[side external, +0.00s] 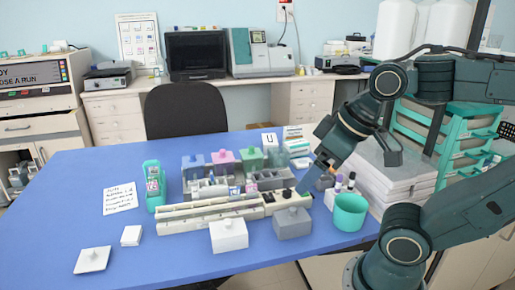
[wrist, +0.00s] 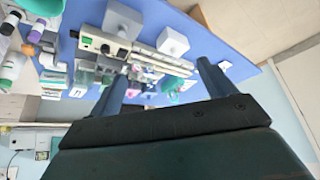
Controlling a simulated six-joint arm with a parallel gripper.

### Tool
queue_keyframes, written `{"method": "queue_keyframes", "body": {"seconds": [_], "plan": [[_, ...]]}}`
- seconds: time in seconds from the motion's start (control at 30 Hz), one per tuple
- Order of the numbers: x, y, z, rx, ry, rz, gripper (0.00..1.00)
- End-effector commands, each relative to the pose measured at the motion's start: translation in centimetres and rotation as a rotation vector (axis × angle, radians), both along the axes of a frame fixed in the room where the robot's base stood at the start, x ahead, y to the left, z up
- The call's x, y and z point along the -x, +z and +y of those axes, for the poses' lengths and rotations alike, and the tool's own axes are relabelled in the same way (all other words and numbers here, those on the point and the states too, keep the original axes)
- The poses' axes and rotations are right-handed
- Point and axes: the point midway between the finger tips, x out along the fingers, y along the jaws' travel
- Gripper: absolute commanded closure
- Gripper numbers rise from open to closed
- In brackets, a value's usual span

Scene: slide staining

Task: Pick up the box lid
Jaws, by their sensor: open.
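A flat white lid with a small knob (side external: 93,259) lies alone on the blue table at the front left. Other knobbed lids sit on a white box (side external: 229,236) and a grey box (side external: 292,224) at the front; I cannot tell which lid is meant. The white box (wrist: 172,42) and grey box (wrist: 123,19) also show in the wrist view. My gripper (side external: 308,184) is open above the table's right part, behind the grey box and far from the loose lid. In the wrist view its two fingers (wrist: 165,82) stand apart with nothing held between them.
A long pale staining rack (side external: 208,212) crosses the middle, with blue, pink and green lidded jars (side external: 223,160) behind. A teal cup (side external: 350,212) and bottles stand at the right. A small white block (side external: 131,236) lies front left, where the table (side external: 60,200) is mostly clear.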

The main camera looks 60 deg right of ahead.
Motion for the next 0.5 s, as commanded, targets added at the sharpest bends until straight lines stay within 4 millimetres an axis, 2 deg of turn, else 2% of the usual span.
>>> {"method": "queue_keyframes", "body": {"seconds": [0.33, 0.5], "plan": [[-0.2, 0.0, 0.0, 0.003, 0.008, 0.003, 0.18], [-1.2, -0.2, 0.1, 0.018, 0.054, 0.020, 0.18]]}}
